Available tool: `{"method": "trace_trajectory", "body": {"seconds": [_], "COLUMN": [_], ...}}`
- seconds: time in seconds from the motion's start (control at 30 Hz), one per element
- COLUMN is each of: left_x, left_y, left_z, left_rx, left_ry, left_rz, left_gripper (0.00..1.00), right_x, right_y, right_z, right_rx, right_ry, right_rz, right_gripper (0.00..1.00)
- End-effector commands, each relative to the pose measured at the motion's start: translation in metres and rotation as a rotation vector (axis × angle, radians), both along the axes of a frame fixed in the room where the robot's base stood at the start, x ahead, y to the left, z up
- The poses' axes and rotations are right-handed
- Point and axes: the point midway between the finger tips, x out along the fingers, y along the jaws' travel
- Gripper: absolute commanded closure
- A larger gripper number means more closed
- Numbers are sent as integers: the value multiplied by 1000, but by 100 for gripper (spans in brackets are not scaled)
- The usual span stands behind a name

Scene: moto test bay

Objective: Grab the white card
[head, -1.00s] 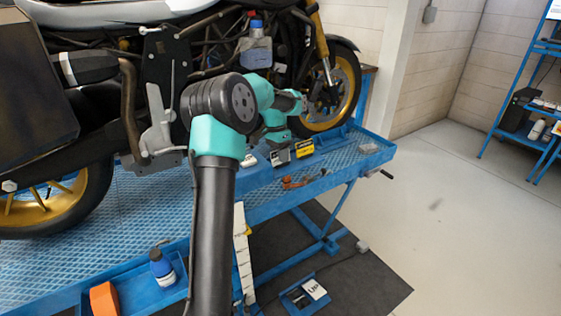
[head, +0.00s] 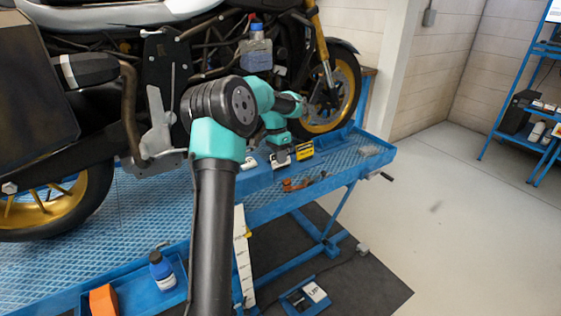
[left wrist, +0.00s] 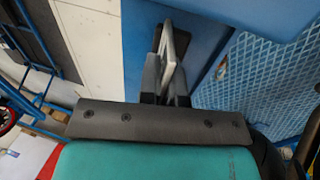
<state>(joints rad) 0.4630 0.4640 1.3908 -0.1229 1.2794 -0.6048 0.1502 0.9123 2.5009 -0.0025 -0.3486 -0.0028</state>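My left arm reaches in over the blue bench. My left gripper (head: 280,161) is small in the head view, low at the bench's far part, beside a yellow-and-black box. In the left wrist view, its dark fingers (left wrist: 168,75) have a thin pale grey-white shape between them; I cannot tell whether this is a held card or part of the fingers. A small white object (head: 249,162) lies just left of the gripper. A white card-like piece with dark print (head: 315,291) lies in a blue tray on the floor mat. My right gripper is not in view.
The yellow-and-black box (head: 304,149) stands close right of the gripper. An orange-brown tool (head: 295,185) lies nearer on the bench (head: 345,163). The motorcycle's front wheel (head: 335,100) rises behind. A blue bottle (head: 162,270) and orange block (head: 103,299) sit at the near left.

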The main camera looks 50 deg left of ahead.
Motion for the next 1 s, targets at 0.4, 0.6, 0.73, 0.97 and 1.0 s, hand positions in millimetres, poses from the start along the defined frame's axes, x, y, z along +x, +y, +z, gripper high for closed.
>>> {"method": "trace_trajectory", "body": {"seconds": [0.4,0.6,0.73,0.97,1.0], "left_x": [1,1,0,0,0], "left_y": [0,0,0,0,0], "left_z": [46,81,95,100,100], "left_rx": [1,1,1,0,0], "left_ry": [-3,-3,-1,0,0], "left_rz": [1,1,0,0,0], "left_gripper": [100,100,100,100,100], "right_x": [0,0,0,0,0], "right_y": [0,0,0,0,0], "right_z": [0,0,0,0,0], "right_rx": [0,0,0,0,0], "right_ry": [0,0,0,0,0], "right_rz": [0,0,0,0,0], "right_gripper": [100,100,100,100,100]}}
